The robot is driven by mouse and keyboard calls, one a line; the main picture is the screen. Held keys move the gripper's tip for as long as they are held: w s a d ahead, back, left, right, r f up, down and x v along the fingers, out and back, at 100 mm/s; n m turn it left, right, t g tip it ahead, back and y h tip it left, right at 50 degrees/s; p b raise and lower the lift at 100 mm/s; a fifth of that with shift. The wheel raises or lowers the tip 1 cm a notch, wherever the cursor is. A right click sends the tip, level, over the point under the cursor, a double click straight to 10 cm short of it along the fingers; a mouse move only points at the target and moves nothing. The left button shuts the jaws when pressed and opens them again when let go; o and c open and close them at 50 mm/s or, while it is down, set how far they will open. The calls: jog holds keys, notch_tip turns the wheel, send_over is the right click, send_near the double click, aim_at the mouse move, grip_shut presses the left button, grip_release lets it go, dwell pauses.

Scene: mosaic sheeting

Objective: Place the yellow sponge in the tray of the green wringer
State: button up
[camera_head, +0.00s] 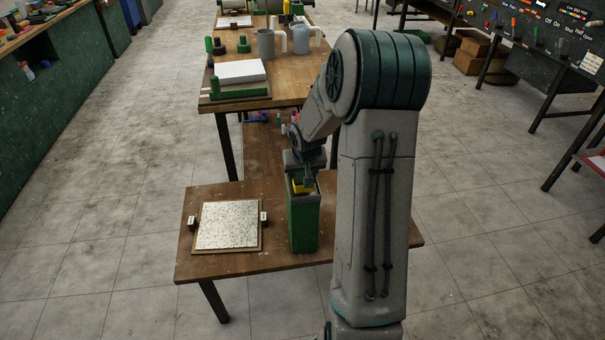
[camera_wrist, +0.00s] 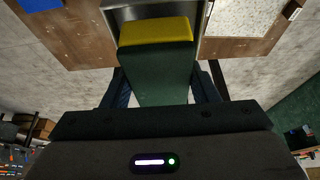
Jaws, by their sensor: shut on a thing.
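The green wringer (camera_head: 304,222) is a tall box on the low wooden table, seen in the head view. Its grey metal tray (camera_wrist: 150,13) shows at the top of the wrist view. The yellow sponge (camera_head: 301,187) is at the wringer's top opening and also shows in the wrist view (camera_wrist: 155,32). My gripper (camera_head: 304,182) points down over the wringer and is shut on the sponge. In the wrist view a dark green face lies between the fingers, below the yellow one. I cannot tell whether the sponge rests on the tray floor.
The higher table (camera_head: 290,92) behind carries a white slab (camera_head: 240,71) and grey jugs (camera_head: 268,44). My arm hides the low table's right part.

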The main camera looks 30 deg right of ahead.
jog(key=shift+f+b, duration=0.6)
jog(key=shift+f, duration=0.05)
jog(key=o, duration=1)
jog(key=shift+r, duration=0.15)
jog(key=shift+r+p, duration=0.25)
jog(key=shift+p, duration=0.15)
jog(key=shift+o, duration=0.3)
jog(key=p+v, duration=0.1)
jog(key=v, duration=1.1)
jog(key=shift+r, duration=0.25)
jog(key=s+a+r+n, duration=0.1)
jog(key=s+a+r, duration=0.1)
jog(key=s+a, duration=0.5)
jog(key=s+a+r+n+g+y, duration=0.1)
jog(key=s+a+r+n, duration=0.1)
jog(key=s+a, duration=0.6)
jog(key=s+r, duration=0.1)
jog(key=s, duration=0.6)
jog(key=shift+s, duration=0.25)
